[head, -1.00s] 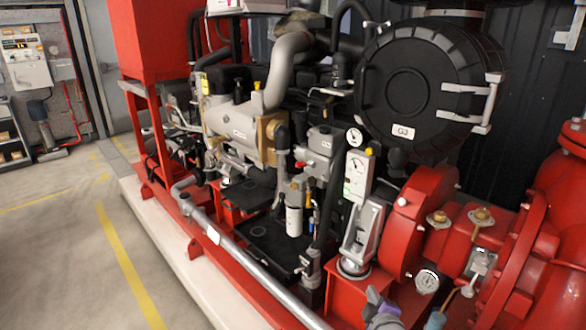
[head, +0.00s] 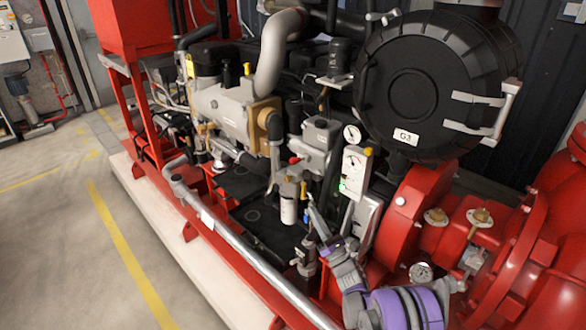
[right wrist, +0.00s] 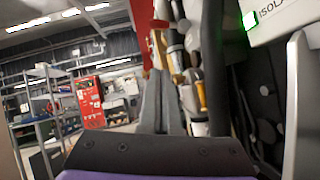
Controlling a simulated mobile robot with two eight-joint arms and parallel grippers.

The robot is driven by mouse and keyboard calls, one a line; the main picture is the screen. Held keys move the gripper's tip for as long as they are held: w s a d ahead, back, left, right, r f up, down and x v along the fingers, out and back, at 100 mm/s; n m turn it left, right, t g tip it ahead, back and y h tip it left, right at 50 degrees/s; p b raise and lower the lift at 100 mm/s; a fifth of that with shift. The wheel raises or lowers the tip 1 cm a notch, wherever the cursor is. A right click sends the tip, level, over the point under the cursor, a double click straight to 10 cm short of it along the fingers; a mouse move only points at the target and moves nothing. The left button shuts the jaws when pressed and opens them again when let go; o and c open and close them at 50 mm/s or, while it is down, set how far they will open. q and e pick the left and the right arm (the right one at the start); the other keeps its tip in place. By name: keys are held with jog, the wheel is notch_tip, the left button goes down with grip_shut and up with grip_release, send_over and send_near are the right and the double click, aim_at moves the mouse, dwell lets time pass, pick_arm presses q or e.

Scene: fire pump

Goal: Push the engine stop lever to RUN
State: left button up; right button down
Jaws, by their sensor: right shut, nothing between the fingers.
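A small red-tipped part (head: 294,160) sits on the grey housing (head: 318,142) at the middle of the engine; I cannot tell for certain that it is the engine stop lever, nor read any RUN marking. My right gripper (head: 314,212) reaches up from the lower right in the head view, below and a little right of that part and apart from it. Its slim grey fingers are shut and empty; they also show in the right wrist view (right wrist: 160,85), pointing toward blurred engine parts. My left gripper is not in view.
A white panel (head: 354,172) with a dial stands right of my right fingers; its green light shows in the right wrist view (right wrist: 250,20). A white filter (head: 288,208) is left of the fingers. A grey pipe (head: 245,258) runs along the front, with open floor (head: 60,270) beyond.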

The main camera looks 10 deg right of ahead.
jog(key=shift+a+n, duration=0.1)
jog(key=shift+n, duration=0.3)
jog(key=shift+s, duration=0.1)
send_near(299, 160)
jog(key=w+a+f, duration=0.3)
jog(key=w+a, duration=0.1)
jog(key=w, duration=0.1)
jog(key=shift+w+d+r+p, duration=0.1)
jog(key=shift+w+r+p, duration=0.15)
jog(key=shift+r, duration=0.75)
jog(key=shift+w+d+r+p, duration=0.1)
jog(key=shift+w+r+p, duration=0.15)
jog(key=shift+r, duration=0.75)
